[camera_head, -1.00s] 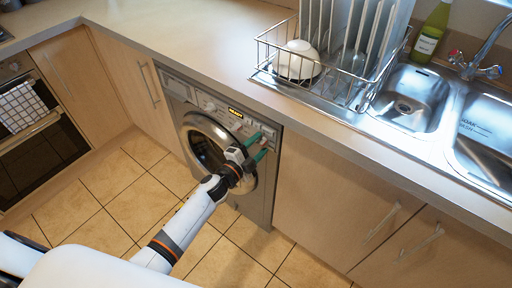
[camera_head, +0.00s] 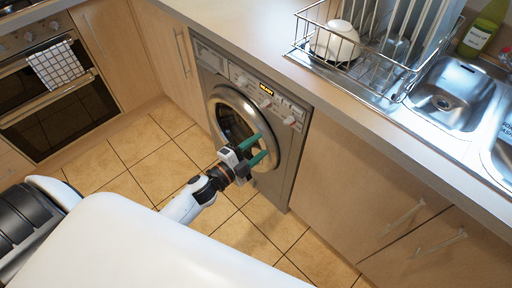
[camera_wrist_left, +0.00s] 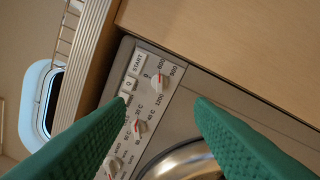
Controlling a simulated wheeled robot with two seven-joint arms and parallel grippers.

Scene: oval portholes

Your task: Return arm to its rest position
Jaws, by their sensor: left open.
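My left gripper (camera_head: 260,148) is in front of the washing machine (camera_head: 286,167), near its round door (camera_head: 240,122). Its two green fingers are apart with nothing between them. In the left wrist view the open fingers (camera_wrist_left: 160,108) stand before the control panel (camera_wrist_left: 134,118), with its dials and START button, and part of the door rim (camera_wrist_left: 188,162) shows below. The washing machine door looks closed. My left arm comes in from the lower left, and my white body covers the bottom of the head view. My right gripper is out of view.
The worktop (camera_head: 225,37) runs above the machine, with a dish rack (camera_head: 352,62) holding a white bowl (camera_head: 334,40). A sink (camera_head: 451,95) and a green bottle (camera_head: 480,30) are at right. An oven (camera_head: 50,100) is at left. The tiled floor (camera_head: 135,165) is clear.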

